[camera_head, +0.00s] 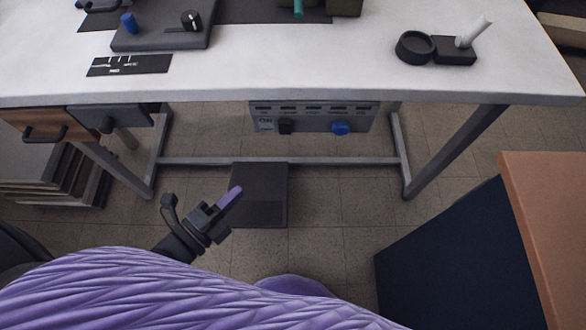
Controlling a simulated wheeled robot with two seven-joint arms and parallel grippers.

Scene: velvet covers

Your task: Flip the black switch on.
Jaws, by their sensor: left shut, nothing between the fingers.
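A grey control panel (312,108) hangs under the front edge of the white table. A black switch (286,126) sits on its left part, beside a small light label that seems to read "ON". A blue knob (340,128) is to the right of the switch. The switch's exact position is too small to tell. My left gripper (234,194), with purple fingertips, is shut and empty. In the picture it is below and to the left of the switch, apart from the panel. My right gripper is not in view.
A dark box (259,195) stands on the floor behind my left gripper. A dark cabinet with a brown top (545,220) is at the right.

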